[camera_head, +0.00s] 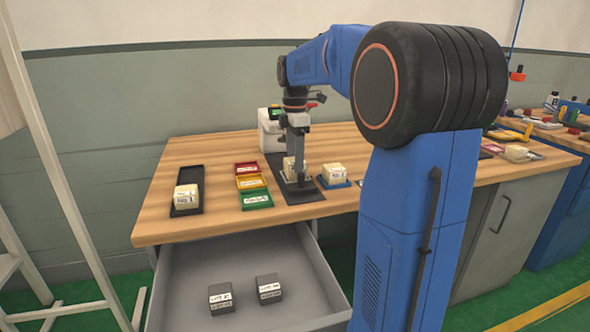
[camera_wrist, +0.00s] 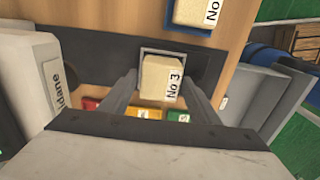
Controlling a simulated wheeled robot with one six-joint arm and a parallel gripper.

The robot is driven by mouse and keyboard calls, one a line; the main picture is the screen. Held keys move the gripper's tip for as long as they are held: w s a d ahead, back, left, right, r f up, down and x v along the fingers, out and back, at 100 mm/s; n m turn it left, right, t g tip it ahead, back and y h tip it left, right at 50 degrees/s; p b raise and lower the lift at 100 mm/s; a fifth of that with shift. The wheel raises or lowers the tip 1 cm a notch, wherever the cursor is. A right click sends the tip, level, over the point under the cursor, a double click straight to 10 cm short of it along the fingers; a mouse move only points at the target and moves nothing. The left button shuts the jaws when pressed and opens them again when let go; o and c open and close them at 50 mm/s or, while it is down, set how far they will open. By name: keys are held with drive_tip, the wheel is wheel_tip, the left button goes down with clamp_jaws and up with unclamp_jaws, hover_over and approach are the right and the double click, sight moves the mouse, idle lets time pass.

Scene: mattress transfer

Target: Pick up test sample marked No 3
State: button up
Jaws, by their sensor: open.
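The test sample marked No 3 (camera_wrist: 162,80) is a beige foam-like block with a white label. In the head view my gripper (camera_head: 297,178) is lowered over this sample (camera_head: 289,166), which stands on the dark machine plate (camera_head: 283,192) on the wooden table. The fingers partly hide the block there. I cannot tell whether either finger touches it.
Another beige block (camera_head: 334,172) sits on a blue tray just right of my gripper. Red, yellow and green trays (camera_head: 251,184) lie to the left. A further block (camera_head: 186,196) sits on a black tray (camera_head: 194,174). The drawer (camera_head: 190,270) below is open with two dark boxes.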

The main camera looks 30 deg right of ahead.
drive_tip(key=shift+f, duration=0.8)
drive_tip(key=shift+c, duration=0.3)
drive_tip(key=c, duration=0.8)
drive_tip(key=shift+r, duration=0.1)
drive_tip(key=shift+c, duration=0.2)
